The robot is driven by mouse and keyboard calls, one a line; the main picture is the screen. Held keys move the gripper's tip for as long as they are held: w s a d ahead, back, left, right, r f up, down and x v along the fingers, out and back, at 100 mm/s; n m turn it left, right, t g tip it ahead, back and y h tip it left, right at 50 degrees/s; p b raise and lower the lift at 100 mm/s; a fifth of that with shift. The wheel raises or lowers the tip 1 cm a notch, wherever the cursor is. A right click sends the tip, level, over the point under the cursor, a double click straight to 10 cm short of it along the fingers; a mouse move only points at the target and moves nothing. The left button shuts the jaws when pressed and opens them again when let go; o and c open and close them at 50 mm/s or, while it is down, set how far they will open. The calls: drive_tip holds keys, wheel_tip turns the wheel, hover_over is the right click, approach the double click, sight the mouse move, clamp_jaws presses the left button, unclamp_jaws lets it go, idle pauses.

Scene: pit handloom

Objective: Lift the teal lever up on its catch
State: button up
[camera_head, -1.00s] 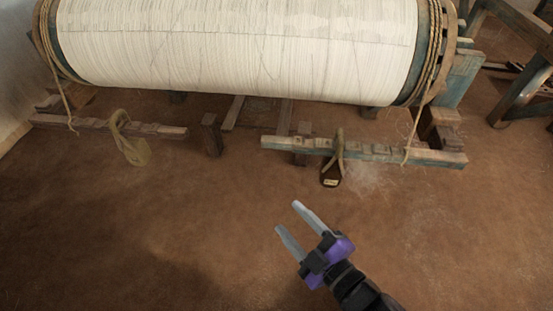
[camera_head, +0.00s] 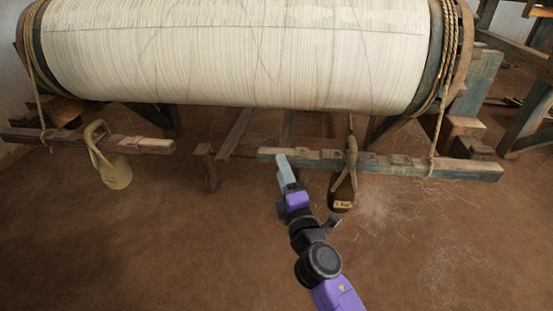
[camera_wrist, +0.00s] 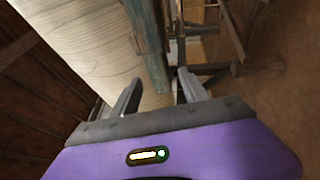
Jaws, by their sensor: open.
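The teal lever (camera_head: 440,168) is a notched, worn wooden bar lying nearly level, low in front of the big white warp roll. A brown weight (camera_head: 342,192) hangs from it on a looped strap near its middle. My gripper (camera_head: 283,162) is at the lever's left end, its fingers seen nearly edge-on and overlapping that end in the picture. I cannot tell whether they touch it. In the wrist view my gripper (camera_wrist: 158,88) shows two spread fingers with nothing clearly held between them. I cannot make out the catch.
The white warp roll (camera_head: 240,55) fills the back. At left, another wooden bar (camera_head: 150,145) carries an olive weight (camera_head: 116,172). A short post (camera_head: 206,167) stands left of my gripper. A rope (camera_head: 441,125) hangs at the lever's right. The floor in front is clear.

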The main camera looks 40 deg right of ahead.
drive_tip(key=x, duration=0.6)
drive_tip(key=shift+r+p, duration=0.1)
drive_tip(key=shift+p, duration=0.3)
clamp_jaws()
idle(1.0)
